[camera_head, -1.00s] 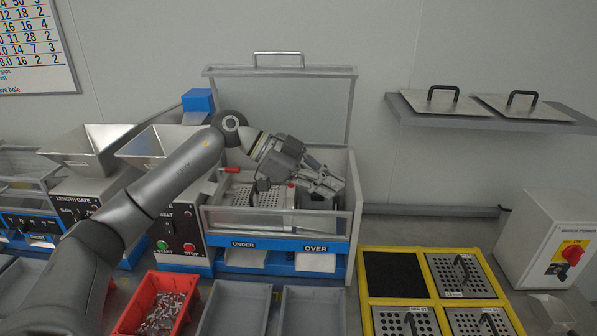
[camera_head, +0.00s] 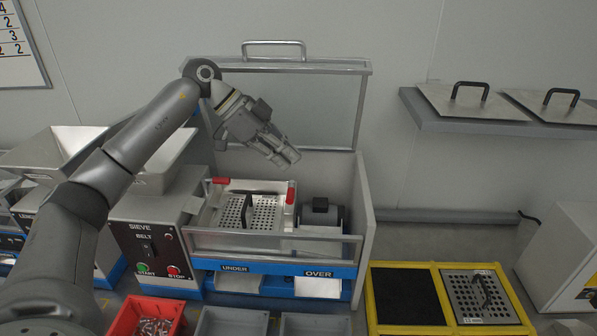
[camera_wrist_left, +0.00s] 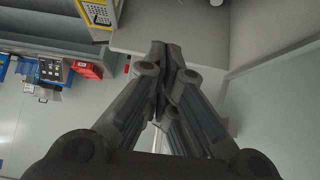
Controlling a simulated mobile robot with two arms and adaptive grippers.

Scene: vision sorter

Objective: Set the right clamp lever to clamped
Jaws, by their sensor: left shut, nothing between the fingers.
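The sieve machine (camera_head: 355,225) stands in the middle with its clear lid (camera_head: 325,105) raised. Inside it, a perforated sieve plate (camera_head: 236,222) with a dark handle lies between two red-handled clamp levers. The right clamp lever (camera_head: 290,193) has its red grip standing roughly upright at the plate's right side. The left clamp lever (camera_head: 220,181) has its red grip lying level. My left gripper (camera_head: 292,158) is shut and empty, above and behind the right lever, apart from it in the head view. Its closed fingers fill the middle of the left wrist view (camera_wrist_left: 165,50). My right gripper is out of view.
The front rail (camera_head: 270,237) and right wall (camera_head: 364,220) bound the machine's opening. A dark roller (camera_head: 320,212) sits right of the plate. A yellow rack (camera_head: 440,285) with a sieve plate is at front right. Spare plates lie on the shelf (camera_head: 480,122).

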